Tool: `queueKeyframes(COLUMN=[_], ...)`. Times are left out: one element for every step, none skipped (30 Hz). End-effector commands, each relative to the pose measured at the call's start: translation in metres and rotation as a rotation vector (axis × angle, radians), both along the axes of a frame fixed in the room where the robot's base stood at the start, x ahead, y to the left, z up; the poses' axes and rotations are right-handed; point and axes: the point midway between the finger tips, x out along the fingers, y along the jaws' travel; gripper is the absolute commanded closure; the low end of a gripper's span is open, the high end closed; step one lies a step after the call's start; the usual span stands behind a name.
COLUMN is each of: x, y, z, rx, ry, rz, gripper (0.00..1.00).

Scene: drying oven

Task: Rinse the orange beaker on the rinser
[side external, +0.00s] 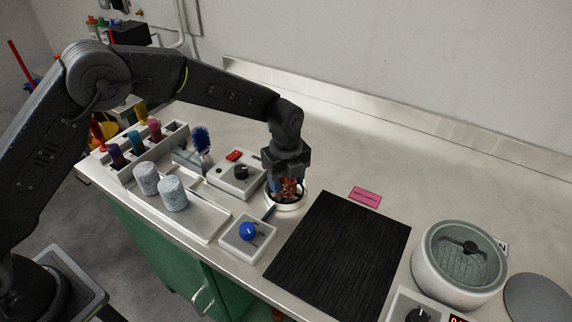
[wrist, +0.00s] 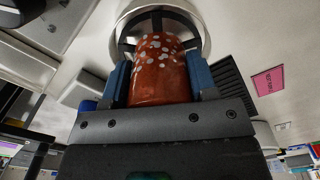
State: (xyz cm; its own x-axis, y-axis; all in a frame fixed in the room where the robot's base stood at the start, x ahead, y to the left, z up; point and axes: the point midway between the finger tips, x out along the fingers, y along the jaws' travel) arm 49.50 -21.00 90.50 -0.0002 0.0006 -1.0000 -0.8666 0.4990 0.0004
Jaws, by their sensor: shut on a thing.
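The orange beaker (wrist: 162,75) is speckled with pale spots and sits between the blue-padded fingers of my gripper (wrist: 160,80). In the side external view my gripper (side external: 288,182) points down over the round rinser (side external: 287,206), shut on the beaker. Only a little of the orange beaker (side external: 290,190) shows there between the fingers. The beaker is right at the rinser, whose pale ring and dark spokes (wrist: 126,42) show beyond it in the wrist view. I cannot tell whether the beaker touches the rinser or which way its mouth faces.
A control box with a blue knob (side external: 247,232) stands just in front of the rinser. A box with a red switch (side external: 234,156) is to its left. Two grey speckled beakers (side external: 172,194) stand on a metal tray. A black mat (side external: 345,245) lies right, beside a round drying oven (side external: 460,265).

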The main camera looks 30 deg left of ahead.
Motion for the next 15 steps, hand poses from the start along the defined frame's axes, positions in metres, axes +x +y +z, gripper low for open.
queueKeyframes(x=[0.0, 0.0, 0.0, 0.0, 0.0, 0.0, 0.0, 0.0, 0.0, 0.0, 0.0, 0.0, 0.0, 0.0, 0.0], y=[0.0, 0.0, 0.0, 0.0, 0.0, 0.0, 0.0, 0.0, 0.0, 0.0, 0.0, 0.0, 0.0, 0.0, 0.0], z=[0.0, 0.0, 0.001, 0.002, 0.003, 0.005, 0.007, 0.008, 0.011, 0.013, 0.014, 0.017, 0.018, 0.02, 0.022], rx=[0.0, 0.0, 0.0, 0.0, 0.0, 0.0, 0.0, 0.0, 0.0, 0.0, 0.0, 0.0, 0.0, 0.0, 0.0], ry=[0.001, 0.001, 0.001, 0.001, 0.001, 0.0, -0.001, -0.001, -0.001, -0.001, -0.001, -0.001, 0.0, -0.001, -0.001], rz=[0.0, 0.0, 0.0, 0.0, 0.0, 0.0, 0.0, 0.0, 0.0, 0.0, 0.0, 0.0, 0.0, 0.0, 0.0], gripper=[0.7, 0.7, 0.7, 0.7, 0.7, 0.7, 0.7, 0.7, 0.7, 0.7, 0.7, 0.7, 0.7, 0.7, 0.7])
